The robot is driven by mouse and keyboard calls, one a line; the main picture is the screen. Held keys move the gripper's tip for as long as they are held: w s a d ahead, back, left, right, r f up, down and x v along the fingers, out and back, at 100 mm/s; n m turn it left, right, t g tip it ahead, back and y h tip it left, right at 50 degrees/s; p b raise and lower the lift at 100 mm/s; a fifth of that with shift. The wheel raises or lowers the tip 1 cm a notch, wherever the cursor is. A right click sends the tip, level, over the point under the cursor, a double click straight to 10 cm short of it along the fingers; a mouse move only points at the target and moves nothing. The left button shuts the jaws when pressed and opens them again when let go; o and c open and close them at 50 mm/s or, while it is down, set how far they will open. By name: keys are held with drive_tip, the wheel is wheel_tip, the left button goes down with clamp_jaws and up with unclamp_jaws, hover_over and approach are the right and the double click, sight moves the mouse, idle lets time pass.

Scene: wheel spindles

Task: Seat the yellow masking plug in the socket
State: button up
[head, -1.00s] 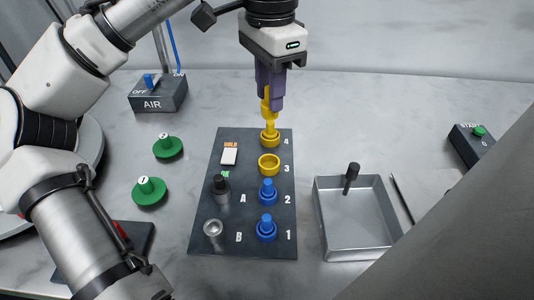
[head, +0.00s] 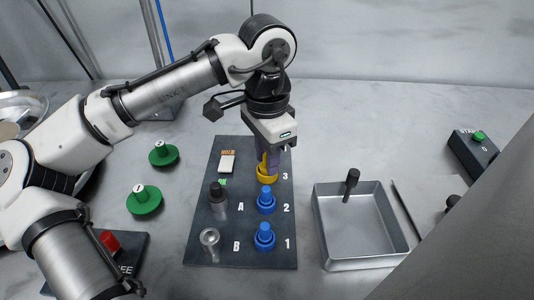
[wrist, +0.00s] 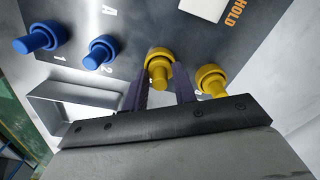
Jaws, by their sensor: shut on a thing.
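My gripper (head: 267,165) points down over the dark numbered panel (head: 250,262) at socket 3 (head: 267,178), a yellow ring. Its purple fingers are shut on the yellow plug (wrist: 157,72), whose stem shows between them in the wrist view. The plug's lower end is at the yellow ring of socket 3; I cannot tell how deep it sits. A second yellow plug (wrist: 212,85) stands in the neighbouring yellow ring, position 4, just right of my fingers in the wrist view. In the head view my gripper hides position 4.
Blue plugs stand at positions 2 (head: 266,199) and 1 (head: 264,236). A black knob (head: 218,194) and a metal cup (head: 209,240) are to their left. A metal tray (head: 365,264) with a black-handled tool lies right of the panel. Green discs (head: 144,203) lie left.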

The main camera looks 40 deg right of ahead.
drive_tip(key=shift+f, duration=0.15)
drive_tip(key=o, duration=0.9)
drive_tip(key=shift+o, duration=0.2)
wheel_tip(320, 180, up, 12)
drive_tip(key=p, duration=0.1)
drive_tip(key=shift+r, duration=0.2)
drive_tip(key=shift+f, duration=0.1)
